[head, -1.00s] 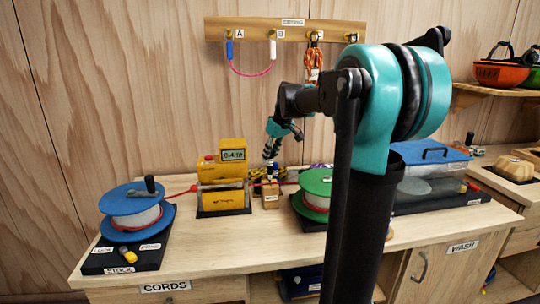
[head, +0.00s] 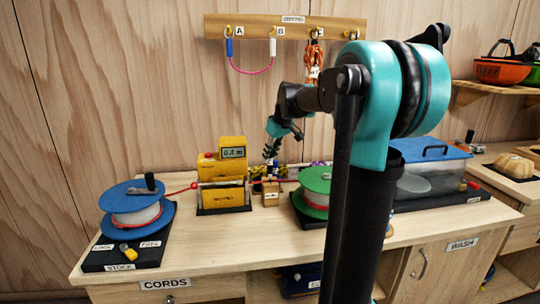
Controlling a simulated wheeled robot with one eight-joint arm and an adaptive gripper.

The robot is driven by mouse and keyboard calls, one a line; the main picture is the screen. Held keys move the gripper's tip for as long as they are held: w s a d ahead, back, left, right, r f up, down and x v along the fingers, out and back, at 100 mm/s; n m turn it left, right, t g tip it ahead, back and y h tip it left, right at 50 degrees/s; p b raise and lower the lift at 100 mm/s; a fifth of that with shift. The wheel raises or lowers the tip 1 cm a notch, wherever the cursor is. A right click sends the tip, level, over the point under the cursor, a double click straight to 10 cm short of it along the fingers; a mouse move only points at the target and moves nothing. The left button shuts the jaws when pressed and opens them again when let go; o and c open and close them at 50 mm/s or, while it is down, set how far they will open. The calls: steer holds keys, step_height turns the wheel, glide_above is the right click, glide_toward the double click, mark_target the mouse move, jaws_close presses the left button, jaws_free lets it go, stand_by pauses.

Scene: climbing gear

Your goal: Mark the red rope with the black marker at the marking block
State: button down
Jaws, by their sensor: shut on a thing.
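My gripper (head: 271,153) points down over the middle of the bench, above a small wooden block (head: 271,193) with a pale label, seemingly the marking block. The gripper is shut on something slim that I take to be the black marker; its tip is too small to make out. The red rope (head: 180,190) runs from the blue-flanged reel (head: 136,207) at the left to the yellow meter (head: 222,185), then past the block to the green reel (head: 315,188). I cannot tell whether the marker touches the rope.
A clear bin with a blue lid (head: 433,152) stands right of the green reel, partly behind my arm. A pegboard rail (head: 270,26) with hanging cords is on the wall above. The bench front (head: 225,235) is clear.

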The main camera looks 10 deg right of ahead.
stand_by(0.4)
steer(key=shift+r, duration=4)
